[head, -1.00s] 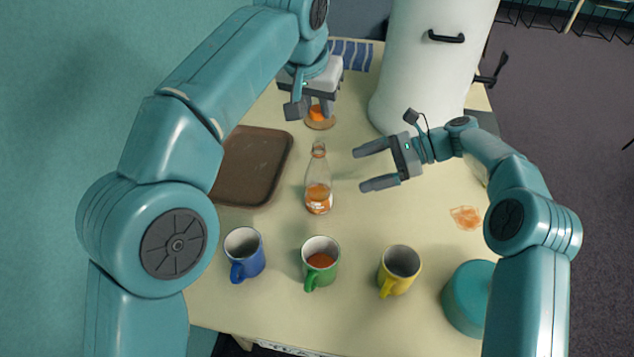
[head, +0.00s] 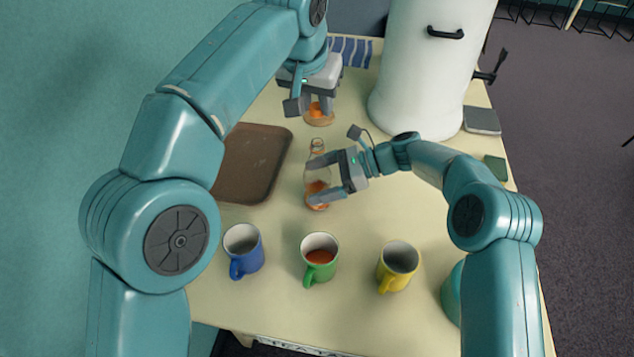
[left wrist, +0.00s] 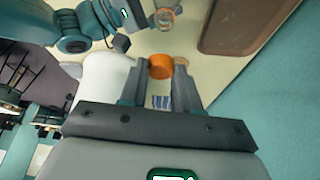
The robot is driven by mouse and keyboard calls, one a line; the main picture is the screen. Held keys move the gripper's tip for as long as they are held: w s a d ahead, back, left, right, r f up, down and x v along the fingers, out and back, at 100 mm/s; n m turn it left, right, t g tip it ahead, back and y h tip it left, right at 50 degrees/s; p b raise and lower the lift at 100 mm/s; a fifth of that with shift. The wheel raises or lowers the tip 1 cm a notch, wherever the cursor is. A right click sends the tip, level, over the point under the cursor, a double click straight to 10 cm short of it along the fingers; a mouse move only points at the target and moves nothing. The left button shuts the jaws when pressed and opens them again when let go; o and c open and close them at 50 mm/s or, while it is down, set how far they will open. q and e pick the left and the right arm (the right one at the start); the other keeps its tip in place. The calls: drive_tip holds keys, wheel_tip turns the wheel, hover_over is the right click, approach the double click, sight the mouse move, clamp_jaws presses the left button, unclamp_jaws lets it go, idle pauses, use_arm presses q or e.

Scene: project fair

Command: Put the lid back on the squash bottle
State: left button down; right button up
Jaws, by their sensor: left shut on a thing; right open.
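The squash bottle (head: 318,174) is clear glass with some orange liquid, upright and open-necked in the middle of the table in the head view. My right gripper (head: 314,182) is open, its fingers reaching to the bottle from the right and partly hiding it. I cannot tell whether they touch it. My left gripper (head: 319,104) is beyond the bottle, pointing down and shut on the orange lid (head: 315,110). In the left wrist view the lid (left wrist: 161,66) sits between the two fingers. A round tan piece (head: 319,121) shows under the lid; its contact is unclear.
A brown tray (head: 250,165) lies left. A white urn (head: 425,80) stands back right. A green sponge (head: 495,168) lies near the right edge.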

sight(315, 115)
drive_tip(key=shift+a+f, duration=0.1)
drive_tip(key=shift+a, duration=0.05)
use_arm(q)
drive_tip(key=shift+w+f, duration=0.2)
drive_tip(key=shift+w, duration=0.1)
use_arm(e)
drive_tip(key=shift+w+f, duration=0.15)
drive_tip(key=shift+w, duration=0.05)
use_arm(q)
drive_tip(key=shift+s+r, duration=0.1)
drive_tip(key=shift+s, duration=0.05)
use_arm(e)
drive_tip(key=shift+s, duration=0.1)
drive_tip(key=c, duration=0.3)
use_arm(q)
drive_tip(key=shift+s, duration=0.1)
use_arm(e)
drive_tip(key=shift+s, duration=0.1)
drive_tip(key=c, duration=1)
drive_tip(key=shift+c, duration=1)
use_arm(q)
wheel_tip(315, 115, down, 4)
drive_tip(key=shift+s+f, duration=0.1)
drive_tip(key=shift+f, duration=0.4)
drive_tip(key=shift+f, duration=0.1)
